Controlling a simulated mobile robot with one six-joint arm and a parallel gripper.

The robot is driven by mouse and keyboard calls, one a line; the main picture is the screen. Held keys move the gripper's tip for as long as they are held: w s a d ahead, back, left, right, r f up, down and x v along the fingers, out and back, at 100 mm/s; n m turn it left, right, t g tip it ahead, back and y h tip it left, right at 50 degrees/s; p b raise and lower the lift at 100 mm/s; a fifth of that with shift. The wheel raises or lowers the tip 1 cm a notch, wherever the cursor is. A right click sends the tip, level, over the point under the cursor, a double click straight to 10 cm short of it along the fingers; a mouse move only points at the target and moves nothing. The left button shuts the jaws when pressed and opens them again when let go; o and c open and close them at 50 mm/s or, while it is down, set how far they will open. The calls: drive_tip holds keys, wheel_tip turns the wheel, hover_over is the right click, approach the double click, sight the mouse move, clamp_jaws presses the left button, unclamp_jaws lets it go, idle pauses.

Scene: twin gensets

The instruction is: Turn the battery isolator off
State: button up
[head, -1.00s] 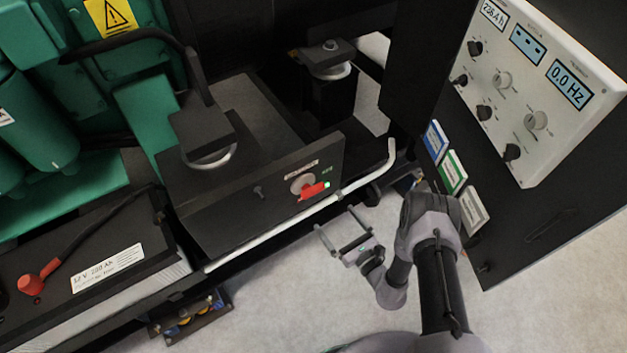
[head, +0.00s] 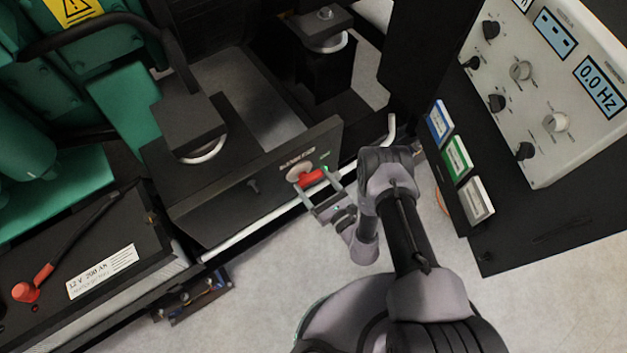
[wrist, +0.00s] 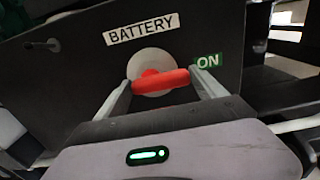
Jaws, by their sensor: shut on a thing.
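The battery isolator has a red handle (head: 311,178) on a pale round plate, set in the black front panel (head: 232,195). In the wrist view the red handle (wrist: 160,81) lies nearly level across the round plate (wrist: 152,62), under a "BATTERY" label (wrist: 141,30). Its right end points toward the green "ON" mark (wrist: 208,61). My gripper (head: 318,187) is at the handle, and its two fingers show in the wrist view (wrist: 160,92), one at each end of the handle. It is shut on the red handle.
A white rail (head: 265,222) runs along below the panel. A battery (head: 100,262) with a red terminal cap stands at lower left. A control panel (head: 545,85) with knobs and displays is at upper right. Clear floor (head: 255,300) lies below the rail.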

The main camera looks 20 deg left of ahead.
drive_tip(key=c, duration=0.6)
drive_tip(key=shift+o, duration=0.2)
drive_tip(key=m+b, duration=0.1)
drive_tip(key=m, duration=0.1)
drive_tip(key=m+b, duration=0.1)
drive_tip(key=m, duration=0.1)
drive_tip(key=shift+f, duration=0.35)
drive_tip(key=shift+s+a+f+m+b, duration=0.15)
drive_tip(key=shift+m+b, duration=0.95)
drive_tip(key=shift+m, duration=1.2)
drive_tip(key=shift+s+a+f+m+b, duration=0.15)
drive_tip(key=shift+m+b, duration=0.95)
drive_tip(key=shift+m, duration=1.2)
drive_tip(key=shift+s+a+f+m+b, duration=0.15)
drive_tip(key=shift+m+b, duration=0.95)
drive_tip(key=shift+m, duration=1.2)
drive_tip(key=shift+w, duration=0.1)
